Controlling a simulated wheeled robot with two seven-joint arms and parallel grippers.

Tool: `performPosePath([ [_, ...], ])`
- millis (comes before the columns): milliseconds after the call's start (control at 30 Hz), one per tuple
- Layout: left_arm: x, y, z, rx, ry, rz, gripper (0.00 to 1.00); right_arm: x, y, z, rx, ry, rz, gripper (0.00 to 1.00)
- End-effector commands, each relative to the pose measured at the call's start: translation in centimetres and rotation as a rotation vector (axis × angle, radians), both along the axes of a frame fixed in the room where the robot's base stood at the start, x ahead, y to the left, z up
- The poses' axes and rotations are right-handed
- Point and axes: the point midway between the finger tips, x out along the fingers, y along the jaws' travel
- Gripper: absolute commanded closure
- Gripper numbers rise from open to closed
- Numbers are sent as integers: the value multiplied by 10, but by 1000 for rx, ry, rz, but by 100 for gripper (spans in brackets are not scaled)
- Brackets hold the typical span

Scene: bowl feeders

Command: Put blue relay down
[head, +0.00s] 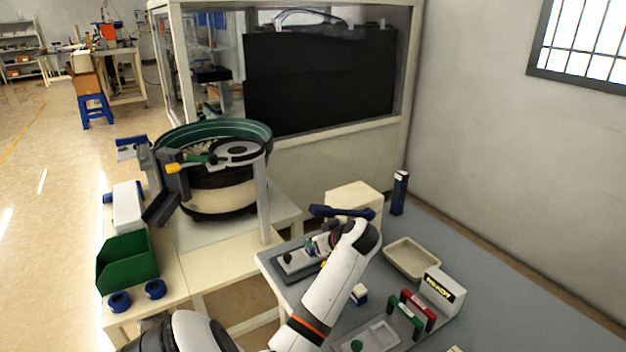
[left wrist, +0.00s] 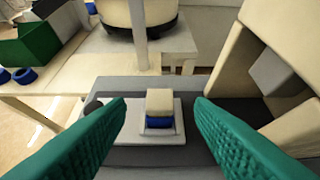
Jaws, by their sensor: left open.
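The blue relay (left wrist: 159,108), a small block with a cream top and a blue lower part, sits on a pale plate (left wrist: 108,113) on a dark grey fixture. My left gripper (left wrist: 160,110) is open, with its green fingers on either side of the relay and a gap on both sides. In the head view my left gripper (head: 318,246) is over the fixture plate (head: 297,259), and my arm hides most of that spot. Another small blue and cream block (head: 359,294) stands on the grey table. My right gripper is not in view.
A cream box (head: 353,195) stands just behind the fixture; its open side (left wrist: 240,90) is close to the right finger. A beige tray (head: 411,258), red and green handled pieces (head: 417,308) and a labelled white box (head: 442,289) are to the right. The bowl feeder (head: 215,185) stands at left.

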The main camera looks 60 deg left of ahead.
Motion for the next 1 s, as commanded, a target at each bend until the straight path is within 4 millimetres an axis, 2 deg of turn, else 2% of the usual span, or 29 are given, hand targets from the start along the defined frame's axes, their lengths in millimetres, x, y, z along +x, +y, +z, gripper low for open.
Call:
performPosePath([
  [100, 0, -19, 14, -1, -4, -2, 52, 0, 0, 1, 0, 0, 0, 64],
  [300, -1, -36, 27, 0, -1, 0, 52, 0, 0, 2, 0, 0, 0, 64],
  [1000, -1, -38, 29, 0, 0, 0, 52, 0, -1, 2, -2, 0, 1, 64],
])
